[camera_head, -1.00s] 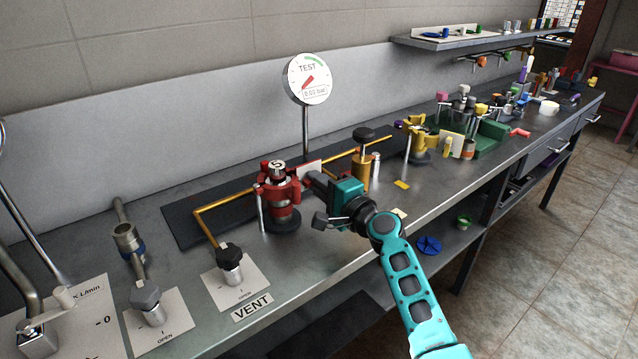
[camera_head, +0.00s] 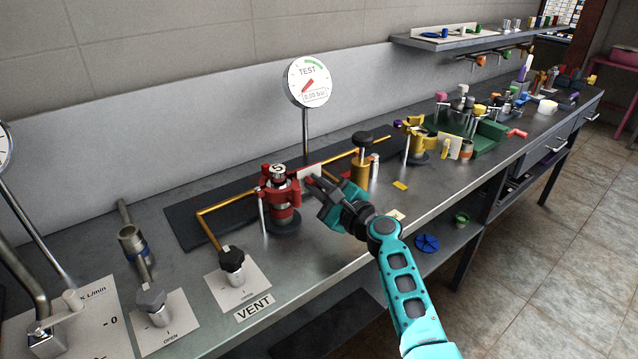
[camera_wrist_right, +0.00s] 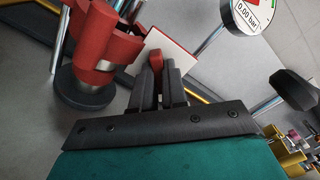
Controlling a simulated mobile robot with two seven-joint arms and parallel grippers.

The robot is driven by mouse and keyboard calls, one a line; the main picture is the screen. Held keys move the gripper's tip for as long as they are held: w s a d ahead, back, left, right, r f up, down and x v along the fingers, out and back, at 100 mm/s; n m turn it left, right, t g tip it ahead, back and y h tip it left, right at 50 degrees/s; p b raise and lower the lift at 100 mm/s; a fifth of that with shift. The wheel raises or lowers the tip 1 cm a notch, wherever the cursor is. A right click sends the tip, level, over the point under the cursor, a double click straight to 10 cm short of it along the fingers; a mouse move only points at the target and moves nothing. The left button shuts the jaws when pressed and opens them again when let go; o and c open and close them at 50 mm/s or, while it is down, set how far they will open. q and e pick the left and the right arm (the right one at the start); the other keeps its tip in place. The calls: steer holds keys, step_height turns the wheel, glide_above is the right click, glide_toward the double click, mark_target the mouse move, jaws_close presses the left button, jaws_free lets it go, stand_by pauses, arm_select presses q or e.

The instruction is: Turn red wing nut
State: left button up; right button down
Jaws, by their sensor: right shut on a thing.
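The red clamp fixture (camera_head: 281,190) stands on a round dark base on the bench; it also shows at the upper left of the right wrist view (camera_wrist_right: 92,45). The red wing nut (camera_wrist_right: 156,60) shows between the fingertips in the right wrist view, in front of a white plate (camera_wrist_right: 168,50). My right gripper (camera_wrist_right: 158,75) is shut on the red wing nut. In the head view my right gripper (camera_head: 318,188) reaches in beside the fixture's right side, and its fingers largely hide the nut. My left gripper is not in view.
A TEST gauge (camera_head: 308,82) stands behind the fixture. A brass cylinder with a black knob (camera_head: 361,165) is close to the right of my gripper. A VENT valve knob (camera_head: 232,262) is at the front left. Yellow and green fixtures stand farther right.

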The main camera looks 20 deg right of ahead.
steer(key=m, duration=0.4)
steer(key=shift+r+m, duration=0.1)
steer(key=shift+m, duration=2.5)
steer(key=c, duration=1.2)
jaws_free()
steer(key=shift+o, duration=0.2)
